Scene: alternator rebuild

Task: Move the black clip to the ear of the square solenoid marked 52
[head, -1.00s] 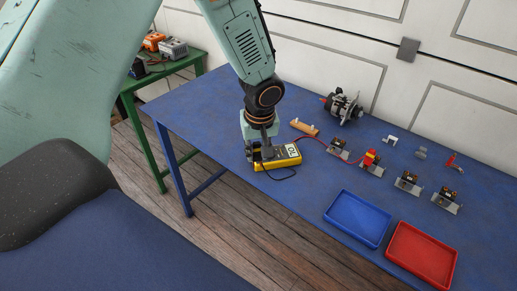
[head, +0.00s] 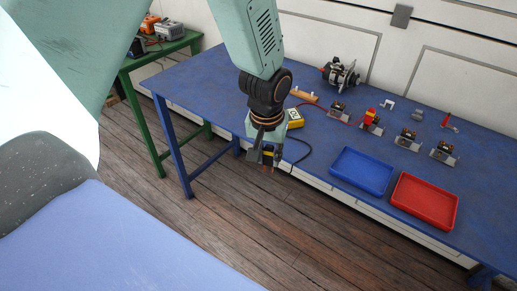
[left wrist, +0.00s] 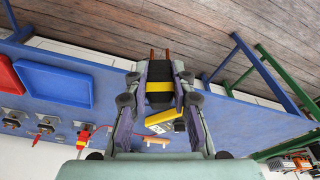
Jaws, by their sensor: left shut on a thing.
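My left gripper (head: 267,158) is shut on the black clip, past the table's front edge and over the floor. In the left wrist view the black clip (left wrist: 159,98) has a yellow band and two copper-coloured prongs, and sits between the fingers. A black lead runs from it towards the yellow meter (head: 295,118). Several square solenoids stand on brackets: one at the back left (head: 340,109), one with a red clip (head: 370,116) on it, one further right (head: 406,138) and one at the far right (head: 443,152). Their markings are too small to read. My right gripper is out of view.
A blue tray (head: 362,190) and a red tray (head: 425,222) lie along the front of the blue table (head: 210,88). A red lead crosses the tabletop. A green bench (head: 160,50) stands left.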

